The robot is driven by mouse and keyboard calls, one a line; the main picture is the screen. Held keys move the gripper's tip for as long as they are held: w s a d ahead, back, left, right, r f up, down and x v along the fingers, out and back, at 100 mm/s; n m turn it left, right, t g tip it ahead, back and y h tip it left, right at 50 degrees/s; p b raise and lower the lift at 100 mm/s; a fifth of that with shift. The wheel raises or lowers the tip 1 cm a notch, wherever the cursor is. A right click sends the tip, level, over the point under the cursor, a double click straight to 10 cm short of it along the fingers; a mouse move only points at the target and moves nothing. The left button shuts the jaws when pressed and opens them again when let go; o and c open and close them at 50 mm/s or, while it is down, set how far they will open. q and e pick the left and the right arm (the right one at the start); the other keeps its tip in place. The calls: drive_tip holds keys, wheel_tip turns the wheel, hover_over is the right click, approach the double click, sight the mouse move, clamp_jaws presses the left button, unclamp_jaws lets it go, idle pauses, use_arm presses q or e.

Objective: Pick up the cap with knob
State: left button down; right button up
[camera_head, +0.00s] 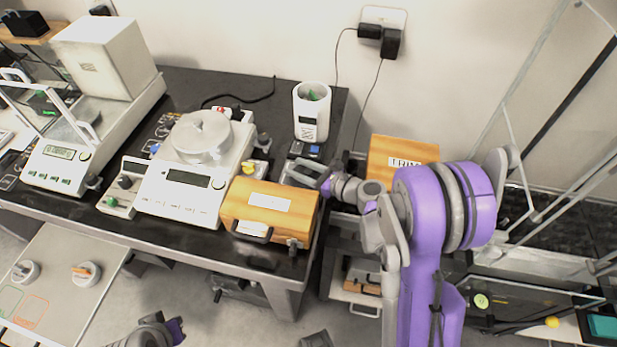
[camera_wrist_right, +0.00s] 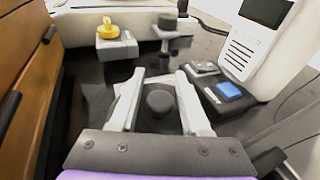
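A dark round knob (camera_wrist_right: 160,101), which looks like the cap with knob, stands on the black table top in the right wrist view. It lies between the two pale fingers of my right gripper (camera_wrist_right: 159,80), with a visible gap on each side. My right gripper (camera_head: 303,172) is open and reaches in from the right over the table, beside the wooden box. In the head view I cannot make out the knob; the gripper hides that spot. My left gripper (camera_head: 165,331) is at the bottom edge, its fingers unclear.
A wooden box (camera_head: 270,205) stands left of my right gripper. Behind are a white cup-like device (camera_head: 312,115) and a small unit with a blue button (camera_wrist_right: 229,91). A balance (camera_head: 183,180) and a yellow-knobbed block (camera_wrist_right: 108,30) are farther left. Another wooden box (camera_head: 398,155) is right.

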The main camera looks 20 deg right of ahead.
clamp_jaws()
